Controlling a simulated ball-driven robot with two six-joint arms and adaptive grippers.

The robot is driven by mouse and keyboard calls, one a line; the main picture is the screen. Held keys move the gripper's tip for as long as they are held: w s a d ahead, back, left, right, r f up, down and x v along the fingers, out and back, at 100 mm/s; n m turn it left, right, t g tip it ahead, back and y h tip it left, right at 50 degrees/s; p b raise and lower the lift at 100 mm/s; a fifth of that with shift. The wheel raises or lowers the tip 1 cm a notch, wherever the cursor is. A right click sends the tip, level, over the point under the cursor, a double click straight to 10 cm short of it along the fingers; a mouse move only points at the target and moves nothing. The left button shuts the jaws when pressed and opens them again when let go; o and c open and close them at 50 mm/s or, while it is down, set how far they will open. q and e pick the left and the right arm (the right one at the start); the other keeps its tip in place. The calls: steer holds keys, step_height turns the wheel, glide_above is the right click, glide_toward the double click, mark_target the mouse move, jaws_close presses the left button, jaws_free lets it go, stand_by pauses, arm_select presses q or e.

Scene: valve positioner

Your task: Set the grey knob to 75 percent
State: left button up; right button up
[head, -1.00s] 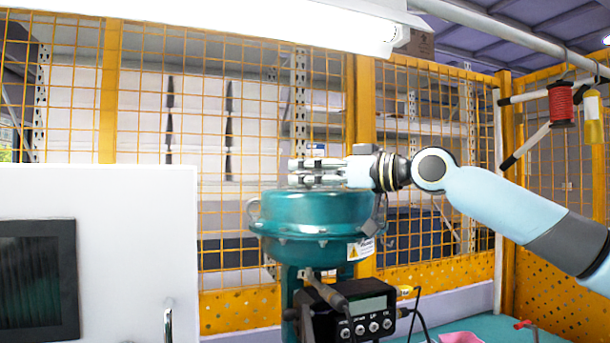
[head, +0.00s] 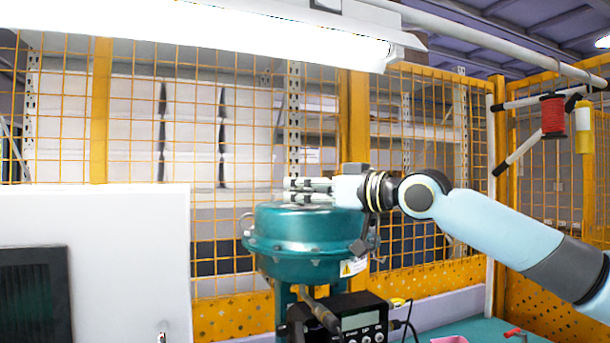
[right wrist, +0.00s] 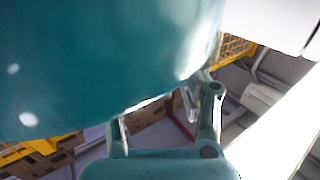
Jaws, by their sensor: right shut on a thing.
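The teal domed actuator (head: 305,235) stands in the middle of the head view. Its smooth teal housing (right wrist: 95,65) fills the upper left of the right wrist view. My right gripper (head: 308,190) lies level at the top of the dome, reaching in from the right. It is shut at the dome's top centre, where the grey knob sits hidden behind the fingers. The right wrist view shows its finger links (right wrist: 165,125) close against the housing. A black positioner box (head: 362,318) with a small display and buttons is below the dome. My left gripper is not in view.
A white panel (head: 120,250) with a dark window stands at the left. An orange mesh fence (head: 355,125) closes off the back. A lamp (head: 290,35) hangs above. A red spool (head: 552,117) and yellow bottle (head: 584,127) hang at the right. A pink tray (head: 450,340) lies below.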

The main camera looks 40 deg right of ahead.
steer(key=m+h+p, duration=0.1)
steer(key=h+p, duration=0.1)
steer(key=p, duration=0.1)
steer(key=m+h+p, duration=0.1)
steer(key=p, duration=0.1)
steer(key=shift+a+r+m+t+h, duration=0.2)
steer(key=shift+r+m+t+h, duration=0.1)
steer(key=shift+t+h, duration=0.1)
steer(key=shift+a+f+m+h+p, duration=0.1)
steer(key=shift+f+m+h+p, duration=0.1)
steer(key=shift+m+h+p, duration=0.75)
steer(key=m+h, duration=0.1)
steer(key=h, duration=0.1)
steer(key=m+h+b, duration=0.1)
steer(key=h, duration=0.1)
steer(key=shift+f+g+b, duration=0.2)
steer(key=shift+g+b, duration=0.1)
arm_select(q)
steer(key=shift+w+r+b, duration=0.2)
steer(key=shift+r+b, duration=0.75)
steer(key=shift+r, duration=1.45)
arm_select(e)
steer(key=shift+a+m+g+h, duration=0.1)
steer(key=shift+m+g+h, duration=0.7)
steer(key=shift+m+h, duration=0.95)
steer(key=shift+n+h, duration=0.3)
steer(key=shift+h, duration=0.3)
steer(key=o, duration=1.2)
steer(key=shift+r, duration=0.1)
